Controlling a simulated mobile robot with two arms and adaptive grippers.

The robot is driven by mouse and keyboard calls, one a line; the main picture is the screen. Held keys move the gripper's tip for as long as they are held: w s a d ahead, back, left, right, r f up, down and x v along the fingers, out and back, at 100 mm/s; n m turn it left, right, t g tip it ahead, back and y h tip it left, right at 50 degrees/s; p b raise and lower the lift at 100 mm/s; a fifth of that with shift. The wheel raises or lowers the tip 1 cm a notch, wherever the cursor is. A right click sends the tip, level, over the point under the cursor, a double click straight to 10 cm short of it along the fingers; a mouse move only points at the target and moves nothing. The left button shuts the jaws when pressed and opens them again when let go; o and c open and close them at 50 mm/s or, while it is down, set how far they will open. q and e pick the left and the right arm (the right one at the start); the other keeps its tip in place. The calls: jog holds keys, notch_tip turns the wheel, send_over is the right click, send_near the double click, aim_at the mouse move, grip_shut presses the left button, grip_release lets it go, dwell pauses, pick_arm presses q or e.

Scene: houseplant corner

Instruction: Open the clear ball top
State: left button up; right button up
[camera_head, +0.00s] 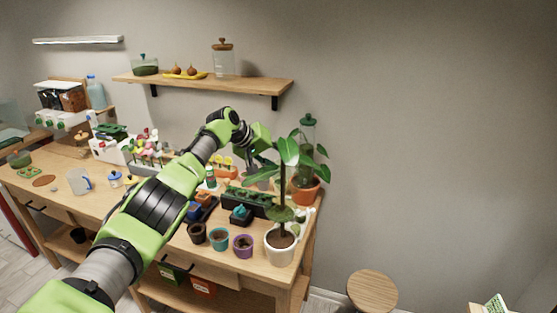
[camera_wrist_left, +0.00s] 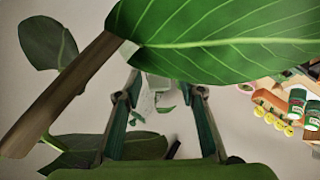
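A clear jar (camera_head: 224,64) with a brown lid and round knob (camera_head: 222,42) stands upright on the wall shelf, its lid on. A tall clear glass vessel with a dark green knob top (camera_head: 307,121) stands at the table's right end, partly hidden by leaves. I cannot tell which is the clear ball top. My left gripper (camera_head: 262,139) is beside the big-leaved plant, left of the tall vessel. In the left wrist view its fingers (camera_wrist_left: 164,92) are apart with nothing gripped; a large leaf (camera_wrist_left: 230,35) and brown stem cross in front. My right gripper is not in view.
The potted plant (camera_head: 280,256) with broad leaves stands at the table's front right corner. Small pots (camera_head: 243,245) line the front edge. The wall shelf (camera_head: 210,84) also holds a low green-filled jar (camera_head: 145,66) and a yellow tray (camera_head: 186,76). A round stool (camera_head: 372,289) stands right.

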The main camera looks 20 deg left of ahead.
pick_arm(q)
jog(key=shift+a+r, duration=0.1)
jog(key=shift+r, duration=0.05)
jog(key=v, duration=1.1)
jog(key=shift+s+r, duration=0.2)
jog(key=shift+s, duration=0.1)
jog(key=shift+a, duration=0.1)
jog(key=shift+a, duration=0.1)
